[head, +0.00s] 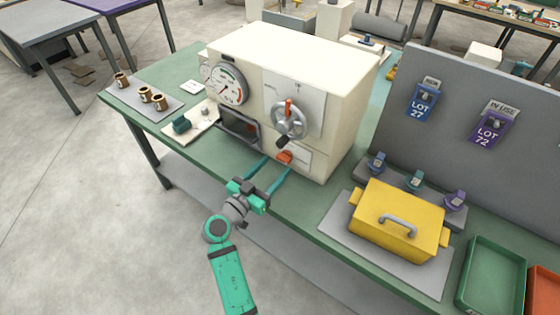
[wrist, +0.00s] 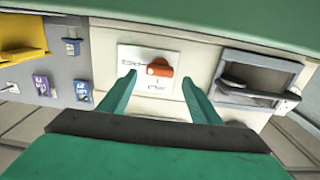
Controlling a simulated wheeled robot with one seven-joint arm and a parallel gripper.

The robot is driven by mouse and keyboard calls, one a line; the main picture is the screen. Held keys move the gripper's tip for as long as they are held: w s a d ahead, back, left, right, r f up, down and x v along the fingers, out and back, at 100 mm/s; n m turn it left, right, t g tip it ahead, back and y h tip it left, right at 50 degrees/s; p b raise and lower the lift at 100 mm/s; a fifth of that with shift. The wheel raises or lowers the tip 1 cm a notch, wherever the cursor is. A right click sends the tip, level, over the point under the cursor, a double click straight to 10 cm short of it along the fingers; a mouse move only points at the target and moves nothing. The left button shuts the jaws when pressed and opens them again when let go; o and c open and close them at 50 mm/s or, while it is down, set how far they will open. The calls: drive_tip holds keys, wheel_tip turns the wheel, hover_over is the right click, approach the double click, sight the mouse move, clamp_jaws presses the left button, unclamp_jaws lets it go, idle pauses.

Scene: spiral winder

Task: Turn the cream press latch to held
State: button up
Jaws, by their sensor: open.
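The cream press (head: 335,80) is a boxy machine on the green bench. Its latch is a small orange handle (head: 285,156) on a white plate low on the front. In the wrist view the orange latch (wrist: 160,68) sits near the middle of its plate (wrist: 133,55), lying roughly crosswise; the plate's small markings are too blurred to read. My gripper (head: 279,165) is open, its two green fingers pointing at the press front. In the wrist view the fingers (wrist: 159,78) stand either side of the latch, with visible gaps and nothing held.
Above the latch is a grey handwheel (head: 289,119) with a red grip. A dark framed opening (head: 239,129) is beside it, and a round gauge (head: 226,84) above that. A yellow lidded box (head: 398,222) stands to the right on the bench. Brown cups (head: 146,95) are at the left.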

sight(281, 160)
drive_tip(key=shift+x, duration=1.9)
drive_tip(key=shift+c, duration=0.4)
drive_tip(key=c, duration=1)
